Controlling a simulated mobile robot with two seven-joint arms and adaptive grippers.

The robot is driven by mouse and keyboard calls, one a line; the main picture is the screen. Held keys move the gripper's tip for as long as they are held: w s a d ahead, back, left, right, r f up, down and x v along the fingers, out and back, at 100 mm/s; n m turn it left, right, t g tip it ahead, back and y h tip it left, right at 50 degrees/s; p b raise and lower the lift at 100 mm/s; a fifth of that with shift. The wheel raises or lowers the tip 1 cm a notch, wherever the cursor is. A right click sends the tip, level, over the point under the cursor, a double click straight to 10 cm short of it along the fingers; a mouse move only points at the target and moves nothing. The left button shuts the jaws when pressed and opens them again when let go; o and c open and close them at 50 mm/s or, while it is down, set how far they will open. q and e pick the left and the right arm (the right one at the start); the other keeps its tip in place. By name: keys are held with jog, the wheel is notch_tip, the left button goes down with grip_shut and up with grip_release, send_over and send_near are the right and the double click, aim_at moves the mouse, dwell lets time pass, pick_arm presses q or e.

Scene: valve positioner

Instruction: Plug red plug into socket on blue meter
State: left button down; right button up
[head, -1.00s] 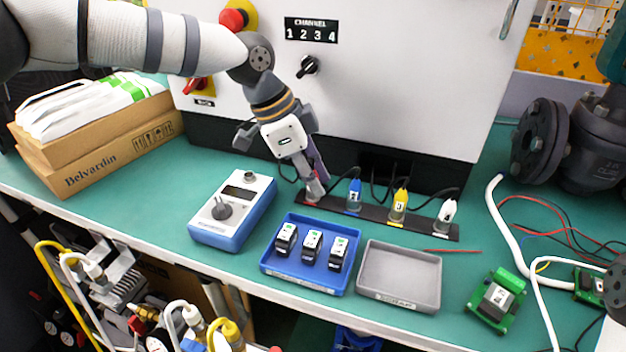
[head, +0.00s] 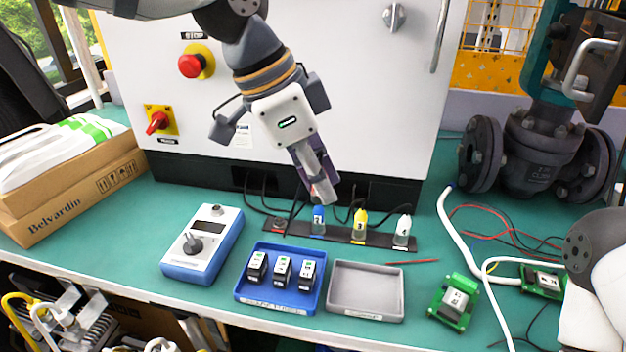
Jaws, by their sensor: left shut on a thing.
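The blue meter (head: 202,248) sits on the bench at left, with a dark knob, a display and a round socket (head: 217,209) at the top of its face. My left gripper (head: 322,192) is shut on the red plug (head: 314,190), held above the plug rack, right of the meter and apart from it. The plug is mostly hidden by the fingers, with only a bit of red showing. My right gripper is out of view; only part of that arm shows at the right edge.
The black rack (head: 338,234) holds blue (head: 318,220), yellow (head: 360,225) and white (head: 402,231) plugs with dark cables; its left place is empty. A blue tray (head: 243,286) with black modules and a grey tray (head: 366,290) stand in front. A cabinet stands behind.

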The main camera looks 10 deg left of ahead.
pick_arm(q)
jog(key=w+a+f, duration=0.1)
jog(key=w+a, duration=0.2)
jog(key=a, duration=0.7)
jog(key=w+a, duration=0.3)
jog(key=a, duration=0.7)
notch_tip(320, 180, down, 6)
jog(key=shift+w+r, duration=0.1)
jog(key=shift+w, duration=0.05)
jog(key=shift+f, duration=0.95)
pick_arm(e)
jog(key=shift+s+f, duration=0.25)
pick_arm(q)
jog(key=shift+f, duration=0.25)
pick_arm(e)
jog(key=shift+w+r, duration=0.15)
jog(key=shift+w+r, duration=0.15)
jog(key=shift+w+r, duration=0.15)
pick_arm(q)
jog(key=shift+f, duration=0.35)
